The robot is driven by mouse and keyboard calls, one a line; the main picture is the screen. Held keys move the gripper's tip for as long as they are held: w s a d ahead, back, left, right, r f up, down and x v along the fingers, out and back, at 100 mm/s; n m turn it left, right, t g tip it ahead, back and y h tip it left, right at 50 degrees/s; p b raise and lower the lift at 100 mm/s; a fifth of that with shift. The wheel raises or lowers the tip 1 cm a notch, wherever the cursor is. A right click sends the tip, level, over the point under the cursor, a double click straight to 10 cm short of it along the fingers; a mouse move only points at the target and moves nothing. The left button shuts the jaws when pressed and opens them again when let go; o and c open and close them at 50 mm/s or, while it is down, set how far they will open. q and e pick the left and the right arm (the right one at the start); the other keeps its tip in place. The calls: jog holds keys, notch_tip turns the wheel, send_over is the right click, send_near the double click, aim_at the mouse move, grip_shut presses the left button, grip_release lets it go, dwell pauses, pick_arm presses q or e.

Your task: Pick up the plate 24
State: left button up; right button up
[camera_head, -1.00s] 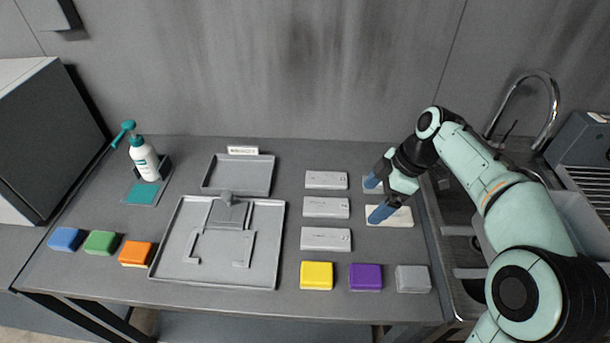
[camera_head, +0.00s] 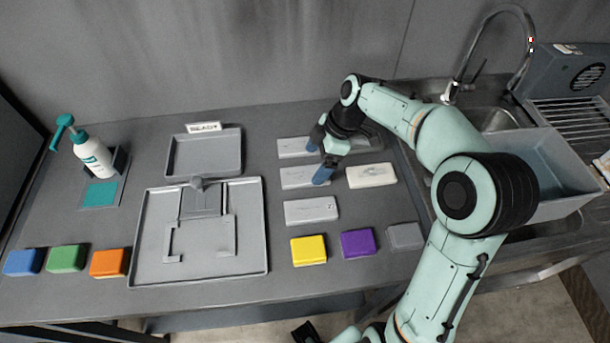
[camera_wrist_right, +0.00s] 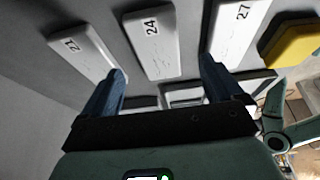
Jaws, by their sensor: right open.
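Plate 24 is a pale grey slab marked "24" in the right wrist view (camera_wrist_right: 153,40), lying between my finger lines and ahead of the tips. In the head view it matches the middle plate (camera_head: 298,178) of a column of three. My right gripper (camera_head: 318,159) is open and empty, low near the right ends of the upper and middle plates. Its two blue fingers also show in the right wrist view (camera_wrist_right: 162,82), apart from plate 24. My left gripper is not clearly in view.
Plate 27 (camera_wrist_right: 237,30) lies beside plate 24, near a yellow block (camera_head: 308,250); another plate (camera_wrist_right: 85,52) is on the other side. A whitish slab (camera_head: 371,175) lies right of the column. A grey fixture tray (camera_head: 255,225) stands left, a sink (camera_head: 500,120) right.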

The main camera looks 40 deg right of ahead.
aim_at(305, 174)
jog(key=x, duration=0.5)
jog(key=shift+w+d, duration=0.1)
jog(key=shift+w, duration=0.05)
jog(key=shift+r, duration=0.1)
jog(key=c, duration=1.5)
jog(key=shift+r, duration=0.15)
pick_arm(q)
jog(key=w+r+p, duration=0.1)
jog(key=r+p, duration=0.1)
jog(key=r, duration=0.1)
jog(key=shift+w+r+p, duration=0.15)
jog(key=shift+w+p, duration=0.25)
pick_arm(e)
notch_tip(305, 174, up, 20)
jog(key=shift+f, duration=0.15)
